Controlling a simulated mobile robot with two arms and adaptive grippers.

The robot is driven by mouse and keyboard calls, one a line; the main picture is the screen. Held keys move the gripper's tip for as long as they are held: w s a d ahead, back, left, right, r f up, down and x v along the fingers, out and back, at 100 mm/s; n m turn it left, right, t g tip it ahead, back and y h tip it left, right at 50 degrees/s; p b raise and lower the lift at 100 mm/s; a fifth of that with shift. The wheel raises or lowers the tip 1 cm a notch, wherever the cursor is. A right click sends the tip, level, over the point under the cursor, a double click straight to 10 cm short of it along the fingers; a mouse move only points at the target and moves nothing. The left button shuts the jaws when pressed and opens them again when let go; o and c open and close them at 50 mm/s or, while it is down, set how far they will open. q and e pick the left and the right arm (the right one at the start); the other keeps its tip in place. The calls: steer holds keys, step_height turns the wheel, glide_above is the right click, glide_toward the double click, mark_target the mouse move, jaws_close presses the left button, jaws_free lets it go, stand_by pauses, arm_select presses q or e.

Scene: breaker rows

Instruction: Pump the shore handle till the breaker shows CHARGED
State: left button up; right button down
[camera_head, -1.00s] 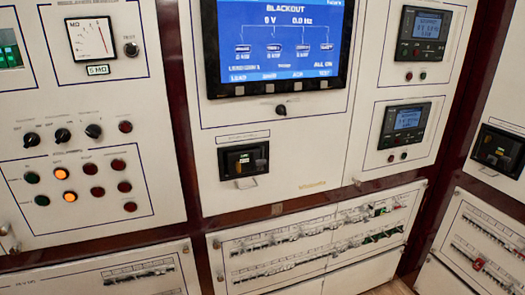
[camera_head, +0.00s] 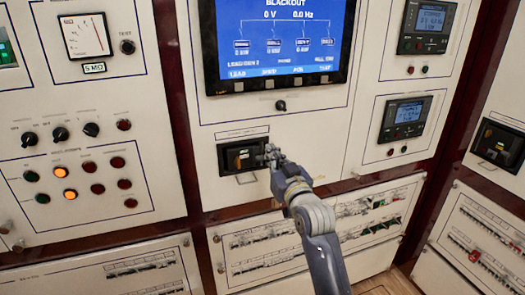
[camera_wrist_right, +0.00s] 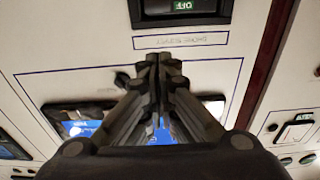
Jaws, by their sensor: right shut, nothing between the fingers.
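The breaker (camera_head: 232,160) is a black recessed unit in the middle white panel, below the BLACKOUT screen. The breaker also shows at the top of the right wrist view (camera_wrist_right: 148,8), cut off, with a green OFF flag upside down. Its charge indicator is not readable. My right gripper (camera_head: 270,152) is shut and empty, in front of the breaker's right edge and hiding part of it. I cannot tell whether it touches. My left gripper is out of view.
The screen (camera_head: 281,35) and a small black knob (camera_head: 281,106) are above. Lower panels with rows of small breakers (camera_head: 250,240) stick out below. Another black breaker (camera_head: 497,143) is on the right panel. Knobs and lamps (camera_head: 75,165) are at left.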

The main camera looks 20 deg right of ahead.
steer(key=r+p, duration=0.1)
steer(key=p, duration=0.2)
glide_above(261, 158)
steer(key=w, duration=0.2)
steer(key=shift+s, duration=0.2)
steer(key=s+f+p, duration=0.2)
steer(key=f, duration=0.1)
steer(key=shift+s+d+f, duration=0.1)
steer(key=shift+s+f, duration=0.1)
steer(key=shift+f, duration=0.1)
